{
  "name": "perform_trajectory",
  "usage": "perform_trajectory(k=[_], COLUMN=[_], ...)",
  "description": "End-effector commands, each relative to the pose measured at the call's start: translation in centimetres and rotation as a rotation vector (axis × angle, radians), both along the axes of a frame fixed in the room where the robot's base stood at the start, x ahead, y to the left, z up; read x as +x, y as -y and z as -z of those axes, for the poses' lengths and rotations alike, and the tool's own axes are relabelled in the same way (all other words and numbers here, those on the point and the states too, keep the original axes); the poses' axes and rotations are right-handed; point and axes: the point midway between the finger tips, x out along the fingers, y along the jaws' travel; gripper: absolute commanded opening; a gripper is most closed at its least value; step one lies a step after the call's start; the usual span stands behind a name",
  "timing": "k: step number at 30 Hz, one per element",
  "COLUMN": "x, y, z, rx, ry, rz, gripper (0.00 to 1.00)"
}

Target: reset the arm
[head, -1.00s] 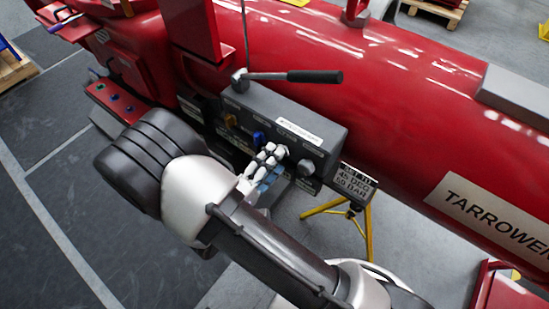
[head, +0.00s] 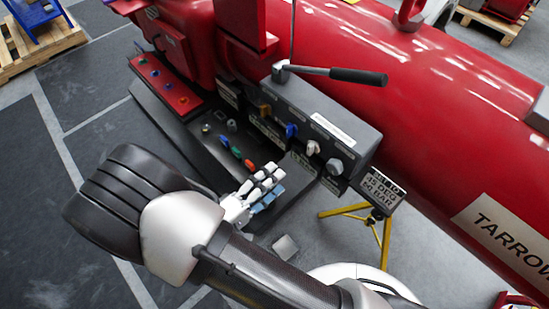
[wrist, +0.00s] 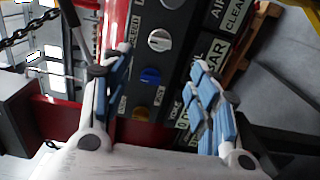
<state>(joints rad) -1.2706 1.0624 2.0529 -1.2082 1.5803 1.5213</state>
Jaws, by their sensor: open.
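My gripper (head: 262,187) has white and blue segmented fingers. In the head view it hangs in front of the grey valve box (head: 345,143), apart from its knobs. The wrist view shows the two fingers spread (wrist: 160,95) with nothing between them. Beyond them are a white knob (wrist: 159,40), a blue knob (wrist: 150,77) and an orange knob (wrist: 141,113) on the dark panel. In the head view the orange knob (head: 265,110), blue knob (head: 291,130) and white knob (head: 312,147) sit in a row. My arm crosses the lower middle.
A lever with a black handle (head: 358,77) lies over the box top. The red cylinder (head: 450,110) runs behind. A sign (head: 380,190) stands on a yellow tripod (head: 352,211). A red button panel (head: 165,83) is at left. Open floor (head: 40,190) lies left.

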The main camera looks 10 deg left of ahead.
Motion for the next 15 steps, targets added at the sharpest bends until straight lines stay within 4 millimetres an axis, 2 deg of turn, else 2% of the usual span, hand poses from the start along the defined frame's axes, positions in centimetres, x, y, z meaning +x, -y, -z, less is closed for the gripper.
perform_trajectory(k=[9, 11, 15], x=[0.3, 0.5, 1.0], y=[0.6, 1.6, 5.8], z=[-0.6, -1.4, -4.6], rx=[0.011, 0.025, 0.101], ry=[-0.012, -0.034, -0.135], rz=[0.032, 0.084, 0.290], gripper=[0.55, 0.55, 0.55])
